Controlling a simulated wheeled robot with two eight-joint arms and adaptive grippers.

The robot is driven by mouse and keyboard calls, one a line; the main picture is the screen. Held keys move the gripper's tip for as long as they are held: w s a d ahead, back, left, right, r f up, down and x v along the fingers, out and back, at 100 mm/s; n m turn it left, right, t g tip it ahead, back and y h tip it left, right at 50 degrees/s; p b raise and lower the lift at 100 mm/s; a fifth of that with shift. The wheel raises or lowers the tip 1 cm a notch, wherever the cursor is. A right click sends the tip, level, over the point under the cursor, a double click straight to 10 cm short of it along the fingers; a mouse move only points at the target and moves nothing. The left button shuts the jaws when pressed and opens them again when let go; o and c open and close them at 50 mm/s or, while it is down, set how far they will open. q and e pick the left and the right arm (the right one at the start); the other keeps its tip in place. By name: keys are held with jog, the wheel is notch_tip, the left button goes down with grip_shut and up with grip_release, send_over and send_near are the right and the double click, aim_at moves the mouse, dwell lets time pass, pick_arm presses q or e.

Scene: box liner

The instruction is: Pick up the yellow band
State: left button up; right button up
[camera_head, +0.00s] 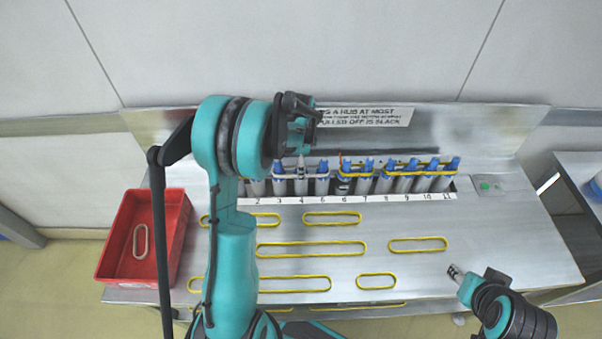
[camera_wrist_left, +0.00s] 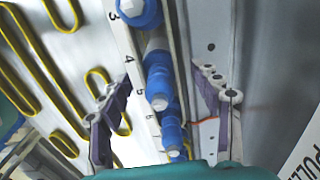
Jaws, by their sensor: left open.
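Several yellow bands lie flat on the metal bench, among them a long one (camera_head: 311,243), a short one (camera_head: 376,274) and one at the right (camera_head: 417,238). Other yellow bands loop around blue-topped cylinders (camera_head: 321,180) in the numbered row, one (camera_head: 430,176) at the right end. The wrist view does not single out one band. My left gripper (camera_head: 300,135) is above the row near the sign. In the left wrist view its fingers (camera_wrist_left: 165,100) are apart, with blue caps (camera_wrist_left: 158,88) showing between them and nothing held. My right gripper (camera_head: 455,272) is low at the right; its fingers are unclear.
A red bin (camera_head: 174,240) at the left holds a pale oval band (camera_head: 140,241). A sign (camera_head: 365,117) is on the back panel behind the row. A small plate with a green button (camera_head: 488,186) is right of the row. My left arm hides part of the bench.

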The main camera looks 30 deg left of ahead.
pick_arm(q)
jog(key=c, duration=1.1)
jog(key=shift+c, duration=0.2)
